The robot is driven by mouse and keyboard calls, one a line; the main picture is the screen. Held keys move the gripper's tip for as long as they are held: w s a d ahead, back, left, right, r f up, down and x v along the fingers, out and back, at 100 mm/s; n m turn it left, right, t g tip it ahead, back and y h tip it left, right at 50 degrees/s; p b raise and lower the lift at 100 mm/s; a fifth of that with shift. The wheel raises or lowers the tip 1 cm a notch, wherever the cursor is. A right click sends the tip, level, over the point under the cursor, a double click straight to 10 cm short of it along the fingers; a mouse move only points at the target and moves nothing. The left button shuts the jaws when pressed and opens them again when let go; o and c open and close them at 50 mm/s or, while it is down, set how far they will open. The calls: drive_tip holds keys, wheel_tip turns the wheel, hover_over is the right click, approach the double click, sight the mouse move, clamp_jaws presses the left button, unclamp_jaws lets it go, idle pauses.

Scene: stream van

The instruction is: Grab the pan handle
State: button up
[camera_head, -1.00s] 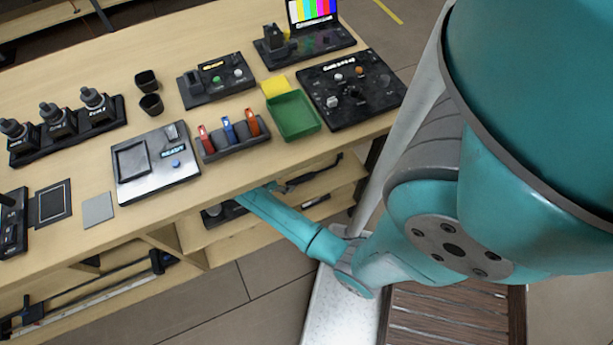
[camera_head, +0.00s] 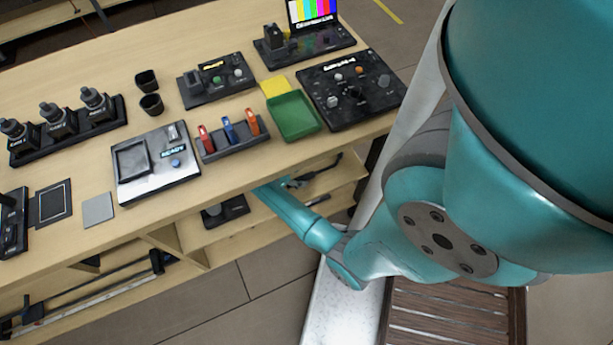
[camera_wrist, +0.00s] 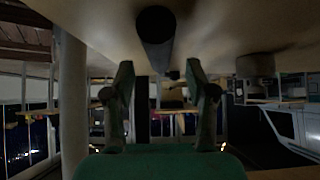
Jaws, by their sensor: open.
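In the wrist view a dark rounded bar (camera_wrist: 155,42) runs under a pale surface at top centre, just beyond my fingers. It may be the pan handle, but I cannot be sure. My gripper (camera_wrist: 161,68) is open, with a finger on each side below the bar and nothing visible between them. In the head view my forearm reaches under the table edge, and the gripper is hidden there. A black bent rod (camera_head: 320,171) lies on the shelf to its right. A black device (camera_head: 225,211) sits on the shelf to its left.
The table (camera_head: 232,190) edge overhangs the wooden shelf (camera_head: 225,237). On top are a green tray (camera_head: 294,116), a black control panel (camera_head: 352,88), a holder (camera_head: 236,142) with coloured clips and a grey device (camera_head: 152,165). A pole (camera_wrist: 72,95) stands left in the wrist view.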

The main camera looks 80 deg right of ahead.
drive_tip(key=shift+x, duration=1.25)
clamp_jaws()
drive_tip(key=shift+r, duration=0.2)
